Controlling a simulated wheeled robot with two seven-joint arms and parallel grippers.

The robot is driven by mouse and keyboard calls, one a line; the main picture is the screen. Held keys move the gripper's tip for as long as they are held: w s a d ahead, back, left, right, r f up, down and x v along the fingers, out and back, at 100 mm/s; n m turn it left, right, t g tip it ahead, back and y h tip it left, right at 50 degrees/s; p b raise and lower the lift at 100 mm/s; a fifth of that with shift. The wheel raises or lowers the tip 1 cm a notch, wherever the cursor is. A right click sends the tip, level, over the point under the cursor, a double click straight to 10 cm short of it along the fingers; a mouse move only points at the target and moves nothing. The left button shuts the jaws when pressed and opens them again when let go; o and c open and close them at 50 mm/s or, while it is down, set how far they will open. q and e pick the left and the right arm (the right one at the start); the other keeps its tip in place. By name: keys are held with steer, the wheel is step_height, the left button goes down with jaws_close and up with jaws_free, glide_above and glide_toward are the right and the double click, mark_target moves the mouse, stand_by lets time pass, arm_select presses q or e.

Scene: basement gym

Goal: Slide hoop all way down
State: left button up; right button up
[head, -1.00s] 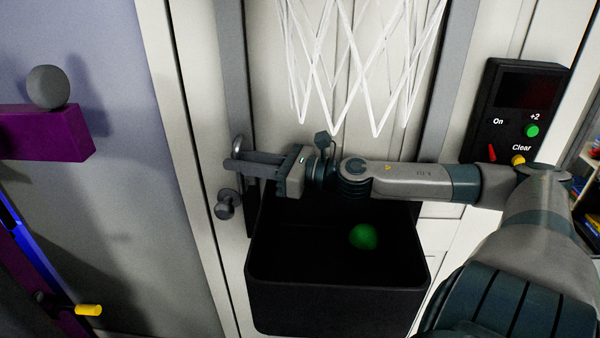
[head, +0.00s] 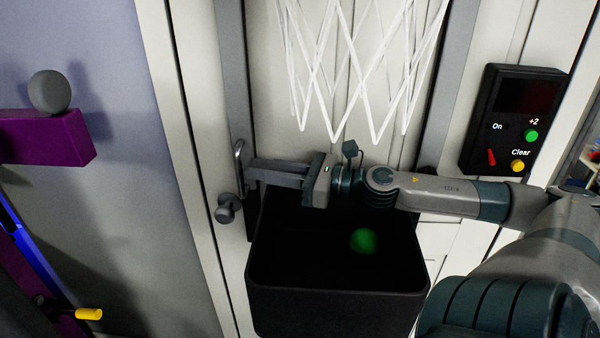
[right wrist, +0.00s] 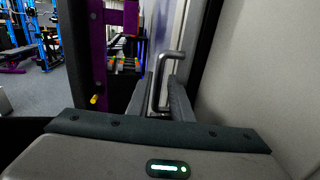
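The hoop's white net (head: 365,70) hangs at the top of the head view; its rim is out of the picture. A grey upright rail (head: 232,70) runs down the left side, with a bent metal handle (head: 239,160) and a dark round knob (head: 228,208) beside it. My right gripper (head: 250,170) points left, its fingertips close to the handle. In the right wrist view the handle (right wrist: 158,85) shows between the two spread fingers (right wrist: 163,100), apparently with gaps, so the gripper looks open. My left gripper is out of view.
A black bin (head: 340,300) with a green ball (head: 363,240) stands below my right arm. A black control box (head: 515,115) with buttons is at the right. A purple rack arm (head: 45,138) with a grey ball end (head: 49,91) juts in from the left.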

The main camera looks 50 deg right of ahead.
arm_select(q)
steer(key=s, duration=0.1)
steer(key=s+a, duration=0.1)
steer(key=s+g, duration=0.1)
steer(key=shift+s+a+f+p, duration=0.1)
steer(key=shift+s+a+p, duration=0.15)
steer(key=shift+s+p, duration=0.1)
arm_select(e)
steer(key=v, duration=0.7)
steer(key=shift+s+d, duration=0.2)
steer(key=shift+s, duration=0.1)
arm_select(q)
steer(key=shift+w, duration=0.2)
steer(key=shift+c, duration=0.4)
